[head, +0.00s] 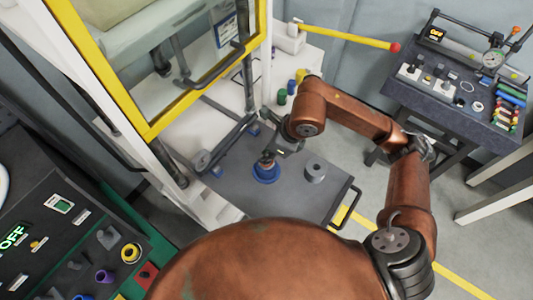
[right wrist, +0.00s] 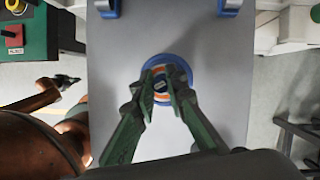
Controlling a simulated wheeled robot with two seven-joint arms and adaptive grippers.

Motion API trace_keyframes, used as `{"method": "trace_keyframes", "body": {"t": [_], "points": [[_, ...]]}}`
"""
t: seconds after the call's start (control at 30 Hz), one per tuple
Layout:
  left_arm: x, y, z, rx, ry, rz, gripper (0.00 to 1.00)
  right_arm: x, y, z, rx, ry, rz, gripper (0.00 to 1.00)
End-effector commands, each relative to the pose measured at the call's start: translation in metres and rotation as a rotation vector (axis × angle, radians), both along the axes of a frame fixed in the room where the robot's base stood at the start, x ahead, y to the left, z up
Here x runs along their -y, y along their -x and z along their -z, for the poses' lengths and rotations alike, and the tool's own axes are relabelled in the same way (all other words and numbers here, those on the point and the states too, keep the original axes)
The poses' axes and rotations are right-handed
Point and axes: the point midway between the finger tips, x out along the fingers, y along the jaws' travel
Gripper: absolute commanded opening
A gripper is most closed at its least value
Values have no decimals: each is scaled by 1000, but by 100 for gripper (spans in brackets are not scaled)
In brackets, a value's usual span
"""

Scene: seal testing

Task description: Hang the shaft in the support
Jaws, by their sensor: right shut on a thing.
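My right gripper (head: 268,155) reaches down from the right over the grey tray. In the right wrist view its green fingers (right wrist: 162,86) are closed on the top of a small round part with orange, white and blue marks, which I take to be the shaft (right wrist: 161,97). The shaft stands upright in a round blue base (head: 266,174), which also shows in the right wrist view (right wrist: 184,66). Two blue support pieces (right wrist: 107,8) (right wrist: 229,8) stand apart at the tray's far end, empty between them. A dark end at left, likely my left gripper (right wrist: 67,79), is too small to read.
The tray between base and supports is clear.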

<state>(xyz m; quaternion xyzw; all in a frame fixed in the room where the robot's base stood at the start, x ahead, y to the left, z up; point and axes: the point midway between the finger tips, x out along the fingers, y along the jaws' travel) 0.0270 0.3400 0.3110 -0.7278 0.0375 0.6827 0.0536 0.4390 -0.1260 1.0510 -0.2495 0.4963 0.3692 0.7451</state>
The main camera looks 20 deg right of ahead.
Motion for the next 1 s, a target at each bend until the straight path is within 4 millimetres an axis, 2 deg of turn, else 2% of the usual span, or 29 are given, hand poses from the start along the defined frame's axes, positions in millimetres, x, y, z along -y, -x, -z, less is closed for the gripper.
{"method": "trace_keyframes", "body": {"t": [0.57, 0.6, 0.67, 1.0], "points": [[0, 1, 7, -2, 0, 0, 0, 0, 0, 5, 1, 0, 0, 0], [0, 1, 6, -2, 0, 0, 0, 0, 0, 5, 1, -1, 0, 13], [0, 1, 6, -2, 0, 0, 0, 0, 0, 4, 1, 0, 0, 18], [0, 1, 6, -2, 1, 0, 0, 0, 0, 5, 1, -1, 0, 18]]}}
